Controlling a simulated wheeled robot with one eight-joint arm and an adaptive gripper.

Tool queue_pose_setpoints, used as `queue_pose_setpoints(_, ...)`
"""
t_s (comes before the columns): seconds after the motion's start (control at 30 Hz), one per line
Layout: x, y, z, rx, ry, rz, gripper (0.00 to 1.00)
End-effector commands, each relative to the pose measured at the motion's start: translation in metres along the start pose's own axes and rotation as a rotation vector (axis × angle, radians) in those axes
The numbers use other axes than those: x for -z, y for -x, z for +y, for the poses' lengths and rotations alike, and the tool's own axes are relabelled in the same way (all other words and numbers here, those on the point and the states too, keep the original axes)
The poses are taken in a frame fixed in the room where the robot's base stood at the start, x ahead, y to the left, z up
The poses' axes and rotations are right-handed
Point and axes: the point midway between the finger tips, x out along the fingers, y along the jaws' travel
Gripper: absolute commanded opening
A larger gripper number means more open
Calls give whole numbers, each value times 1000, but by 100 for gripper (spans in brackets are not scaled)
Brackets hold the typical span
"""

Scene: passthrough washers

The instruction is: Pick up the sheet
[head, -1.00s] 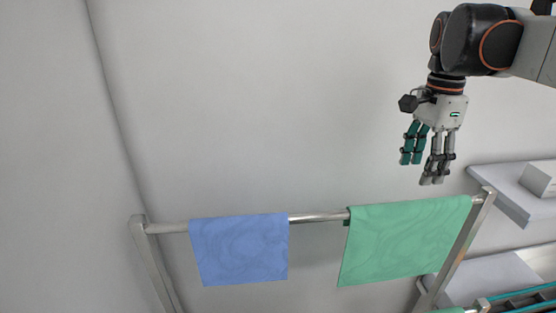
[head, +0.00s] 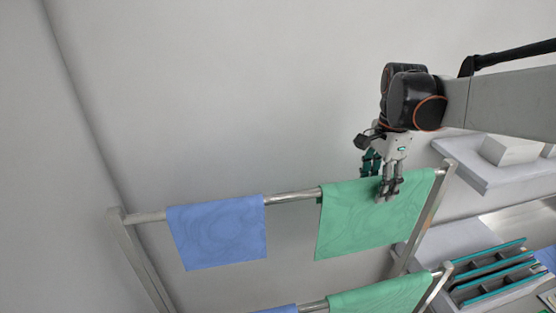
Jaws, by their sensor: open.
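A green sheet (head: 350,225) hangs over the upper rail of a metal rack, right of a blue sheet (head: 218,232) on the same rail. My gripper (head: 378,188) points down at the green sheet's top edge. Its grey fingers show in front of the sheet, and its teal fingers appear at or behind the rail, partly hidden. The gripper is open. I cannot tell whether the fingers touch the cloth. A second green sheet (head: 385,296) and a sliver of blue sheet (head: 280,309) hang on a lower rail.
The rack's upper rail (head: 290,198) spans between two slanted posts, the left post (head: 140,255) near the wall. A white shelf (head: 480,175) with a white box (head: 510,149) is at the right. A teal-edged rack (head: 495,272) stands below it. Bare wall lies behind.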

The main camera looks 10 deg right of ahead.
Motion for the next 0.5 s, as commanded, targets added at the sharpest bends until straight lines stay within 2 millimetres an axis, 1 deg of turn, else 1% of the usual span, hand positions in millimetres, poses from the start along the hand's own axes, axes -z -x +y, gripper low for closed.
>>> queue_pose_setpoints(0.1,1,-13,-1,0,-1,0,55)
queue_pose_setpoints(0.2,0,-19,-1,0,0,0,55)
queue_pose_setpoints(0.47,0,-21,-1,0,0,0,55)
queue_pose_setpoints(0.5,0,-20,-1,0,0,0,46)
